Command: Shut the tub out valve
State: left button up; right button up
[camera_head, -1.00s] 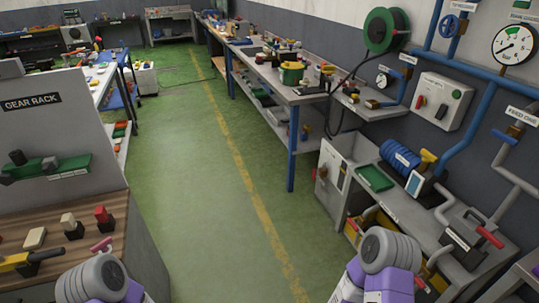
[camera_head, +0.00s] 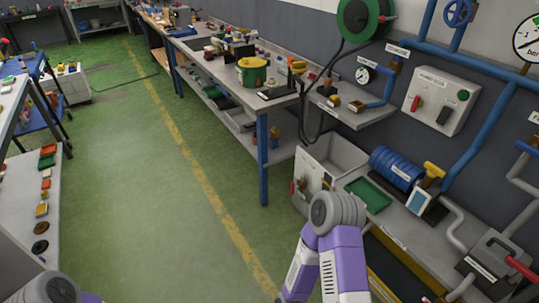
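A grey open tub (camera_head: 338,152) stands below the small wall shelf, right of the aisle. Its pale front panel (camera_head: 311,176) carries small red and yellow fittings (camera_head: 301,185), too small to tell their setting. A blue ribbed unit (camera_head: 396,167) with a yellow handle (camera_head: 434,170) stands on the bench right of the tub. A red lever (camera_head: 520,268) sits on pipework at the lower right. I cannot read which label names the tub out valve. My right arm shows at bottom centre and a piece of my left arm at bottom left. Neither gripper is visible.
A green tray (camera_head: 368,194) lies in front of the blue unit. A grey switch box (camera_head: 439,101) and a blue handwheel (camera_head: 459,12) are on the wall. A long workbench (camera_head: 283,103) runs along the right. The green floor aisle (camera_head: 130,190) is clear.

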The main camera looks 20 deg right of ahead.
aim_at(292, 187)
jog(key=i, duration=3.65)
jog(key=z, duration=2.2)
